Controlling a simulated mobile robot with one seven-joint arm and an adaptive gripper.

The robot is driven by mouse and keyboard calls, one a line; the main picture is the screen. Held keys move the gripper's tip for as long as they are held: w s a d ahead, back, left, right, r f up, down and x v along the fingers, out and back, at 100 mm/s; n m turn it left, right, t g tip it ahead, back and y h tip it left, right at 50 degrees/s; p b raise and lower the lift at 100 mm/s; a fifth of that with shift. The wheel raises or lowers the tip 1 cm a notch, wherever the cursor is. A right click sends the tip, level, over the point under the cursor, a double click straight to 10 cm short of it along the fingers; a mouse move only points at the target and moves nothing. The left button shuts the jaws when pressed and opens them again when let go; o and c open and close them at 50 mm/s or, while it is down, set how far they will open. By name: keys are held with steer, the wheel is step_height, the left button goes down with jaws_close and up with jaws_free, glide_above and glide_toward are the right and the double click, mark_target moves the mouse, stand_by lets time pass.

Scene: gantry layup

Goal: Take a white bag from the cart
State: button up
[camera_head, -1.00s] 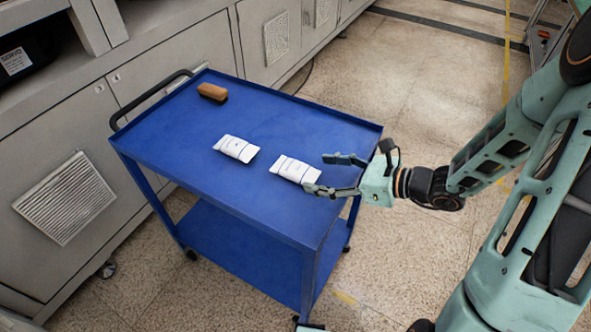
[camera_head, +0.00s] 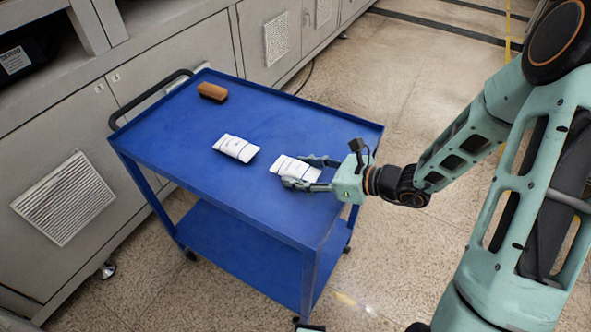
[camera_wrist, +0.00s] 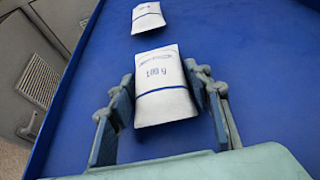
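Two white bags lie flat on the top of the blue cart (camera_head: 200,135). The nearer white bag (camera_head: 292,168) is at the cart's right side, and the other white bag (camera_head: 236,148) lies to its left. My gripper (camera_head: 305,173) is open, low over the cart top, with its fingers on either side of the nearer bag. In the wrist view the nearer bag (camera_wrist: 160,85) sits between the open fingers of my gripper (camera_wrist: 163,108), with a gap at least on the left. The other bag (camera_wrist: 147,17) shows farther off.
A brown block (camera_head: 212,91) lies near the cart's far left corner. The cart has a black handle (camera_head: 150,98) at its left end and a lower shelf (camera_head: 225,235). Grey cabinets (camera_head: 165,60) stand behind it.

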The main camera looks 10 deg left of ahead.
steer(key=c, duration=0.7)
